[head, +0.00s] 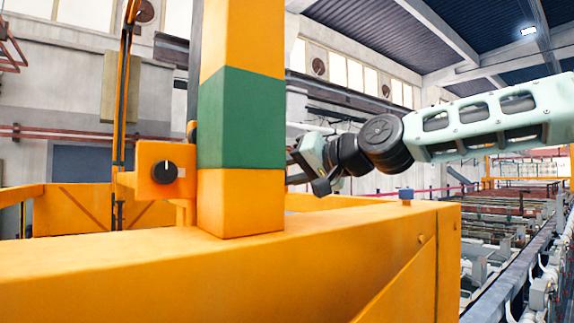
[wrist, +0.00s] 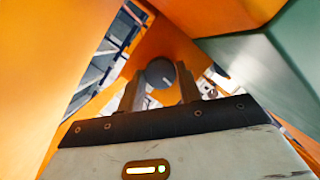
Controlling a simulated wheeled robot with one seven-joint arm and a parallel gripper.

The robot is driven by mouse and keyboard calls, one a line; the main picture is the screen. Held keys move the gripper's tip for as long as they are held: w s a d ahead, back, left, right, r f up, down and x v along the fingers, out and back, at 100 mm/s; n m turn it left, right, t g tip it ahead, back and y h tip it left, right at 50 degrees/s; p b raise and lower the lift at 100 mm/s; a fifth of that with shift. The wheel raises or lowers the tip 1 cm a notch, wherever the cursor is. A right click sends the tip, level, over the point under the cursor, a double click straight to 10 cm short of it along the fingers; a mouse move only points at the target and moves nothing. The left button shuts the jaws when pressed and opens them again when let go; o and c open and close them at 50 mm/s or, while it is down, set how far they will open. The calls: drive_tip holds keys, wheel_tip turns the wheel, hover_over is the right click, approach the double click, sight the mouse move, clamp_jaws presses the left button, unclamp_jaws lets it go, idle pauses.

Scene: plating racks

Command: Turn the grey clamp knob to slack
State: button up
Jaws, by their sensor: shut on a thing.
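The grey clamp knob (wrist: 160,72) shows in the wrist view as a round dark grey disc with a short pale line, on an orange face. My gripper (wrist: 159,86) has one finger on each side of the knob and is shut on it. In the head view my gripper (head: 307,163) comes from the right behind the orange post with its green band. Its fingertips and the held knob are hidden there by the post.
A black knob (head: 165,172) with a white pointer sits on an orange box left of the post (head: 240,205). A wide orange beam (head: 200,270) crosses the foreground, with a small blue-grey cap (head: 406,194) on it.

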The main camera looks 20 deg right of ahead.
drive_tip(key=shift+n+p, duration=0.3)
drive_tip(key=shift+n, duration=0.2)
drive_tip(key=shift+h, duration=0.4)
drive_tip(key=o, duration=1)
